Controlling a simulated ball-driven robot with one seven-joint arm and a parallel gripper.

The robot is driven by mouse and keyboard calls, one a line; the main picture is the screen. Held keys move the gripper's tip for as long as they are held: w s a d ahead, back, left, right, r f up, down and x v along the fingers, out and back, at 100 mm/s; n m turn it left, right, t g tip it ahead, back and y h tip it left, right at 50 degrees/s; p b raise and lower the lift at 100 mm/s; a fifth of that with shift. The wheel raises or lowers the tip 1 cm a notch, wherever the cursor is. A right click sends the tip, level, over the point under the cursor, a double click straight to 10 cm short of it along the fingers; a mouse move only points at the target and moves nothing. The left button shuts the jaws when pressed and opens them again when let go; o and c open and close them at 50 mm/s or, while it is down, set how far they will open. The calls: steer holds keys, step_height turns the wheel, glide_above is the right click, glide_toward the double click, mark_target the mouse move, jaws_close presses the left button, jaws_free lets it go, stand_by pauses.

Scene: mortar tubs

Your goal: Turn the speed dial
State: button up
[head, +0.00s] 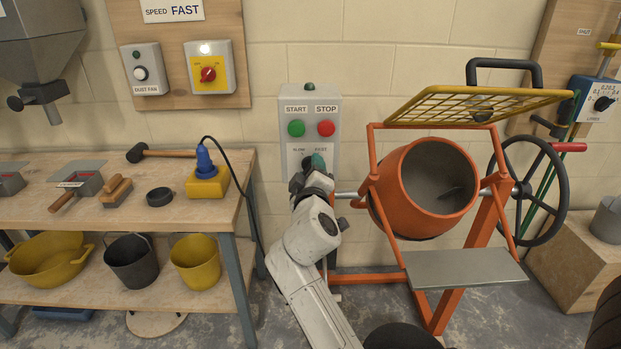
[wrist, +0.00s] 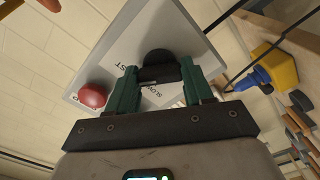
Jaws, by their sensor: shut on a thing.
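The grey control box (head: 310,110) is on the wall, with a green START button (head: 296,128), a red STOP button (head: 326,128) and SLOW and FAST labels below. The black speed dial (wrist: 158,57) sits between the SLOW and FAST marks in the wrist view; in the head view my gripper mostly hides it. My gripper (head: 314,164) is at the lower part of the box. In the wrist view its green fingers (wrist: 158,78) are closed on the dial, one on each side. I cannot tell where the dial points.
A sign (head: 172,11) on the wall reads SPEED FAST. The orange mixer (head: 385,205) with its yellow grate (head: 470,104) stands close right of my arm. The wooden workbench (head: 130,225) with tools is at left, and a black cable (head: 245,190) hangs over its edge.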

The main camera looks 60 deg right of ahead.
steer(key=shift+f+m, duration=0.15)
steer(key=shift+m, duration=0.15)
steer(key=o, duration=1)
steer(key=shift+o, duration=0.2)
steer(key=b+v, duration=0.1)
steer(key=v, duration=0.9)
steer(key=shift+s+a, duration=0.2)
steer(key=shift+a, duration=0.15)
steer(key=s+a+f+g+y+p, duration=0.1)
steer(key=s+a+f+g+y, duration=0.2)
steer(key=f, duration=0.4)
steer(key=s+a+f+g+y+p, duration=0.1)
steer(key=s+a+f+y+p, duration=0.1)
steer(key=s+a+f+y, duration=0.45)
steer(key=s+a+f+g+y+p, duration=0.15)
steer(key=a+f, duration=0.25)
steer(key=f, duration=0.5)
steer(key=s+a+f+g+y, duration=0.2)
steer(key=s+a+f+y, duration=0.1)
steer(key=s+a, duration=0.3)
steer(key=shift+n+g+y, duration=0.35)
steer(key=shift+n+y, duration=0.05)
steer(key=shift+y, duration=0.2)
